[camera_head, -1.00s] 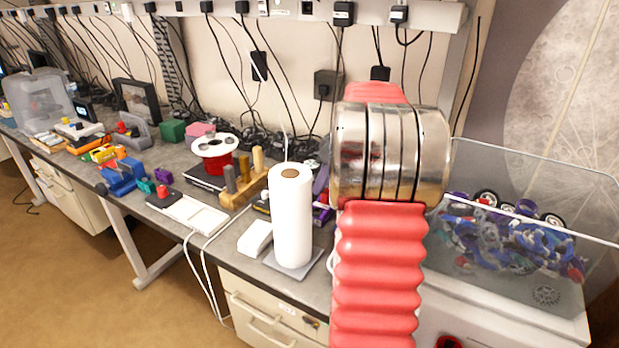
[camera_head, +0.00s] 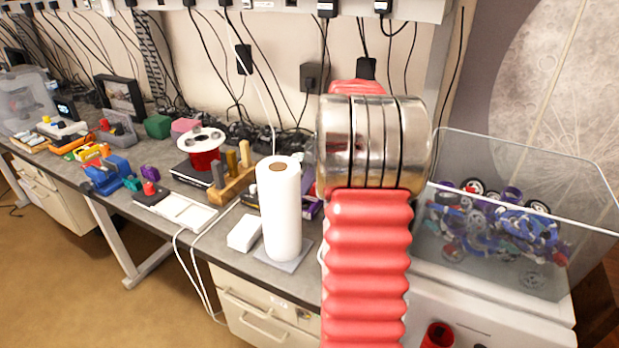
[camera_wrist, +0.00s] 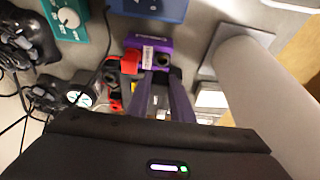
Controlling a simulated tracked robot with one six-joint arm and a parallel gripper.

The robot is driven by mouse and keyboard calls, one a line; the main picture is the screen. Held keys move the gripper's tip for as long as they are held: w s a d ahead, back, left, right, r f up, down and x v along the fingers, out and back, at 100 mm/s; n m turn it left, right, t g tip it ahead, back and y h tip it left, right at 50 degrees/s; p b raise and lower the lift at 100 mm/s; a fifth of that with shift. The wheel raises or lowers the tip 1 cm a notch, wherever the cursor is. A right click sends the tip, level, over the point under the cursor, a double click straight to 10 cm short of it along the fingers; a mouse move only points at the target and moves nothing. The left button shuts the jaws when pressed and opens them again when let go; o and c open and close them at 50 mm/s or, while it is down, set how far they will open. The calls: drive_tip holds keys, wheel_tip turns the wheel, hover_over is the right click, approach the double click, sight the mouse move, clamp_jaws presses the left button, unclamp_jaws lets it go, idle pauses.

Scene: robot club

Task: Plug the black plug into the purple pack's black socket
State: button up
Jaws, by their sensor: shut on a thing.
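The purple pack (camera_wrist: 149,44) lies on the bench at the top centre of the wrist view, with a white label and a dark round socket on its near side. My gripper (camera_wrist: 161,77) has its two purple fingers pointing at the pack, their tips close to its near side. The fingers are shut on the black plug, which is mostly hidden between them; I cannot tell whether it touches the socket. In the head view a bit of purple (camera_head: 311,208) shows behind the white roll, and my red arm hides the gripper.
A red part (camera_wrist: 129,63) sits against the pack's left side. The white roll (camera_head: 279,212) stands close on the right in the wrist view. Black controllers and cables lie left. A clear bin (camera_head: 590,195) of parts stands right of my arm.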

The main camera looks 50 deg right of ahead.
sight(309, 205)
drive_tip(key=shift+f, duration=1.25)
drive_tip(key=shift+s, duration=0.15)
idle(0.4)
drive_tip(key=shift+f, duration=0.8)
idle(2.7)
drive_tip(key=o, duration=1.1)
drive_tip(key=shift+c, duration=0.2)
drive_tip(key=v, duration=1.3)
drive_tip(key=shift+s+r, duration=0.3)
drive_tip(key=shift+s, duration=0.05)
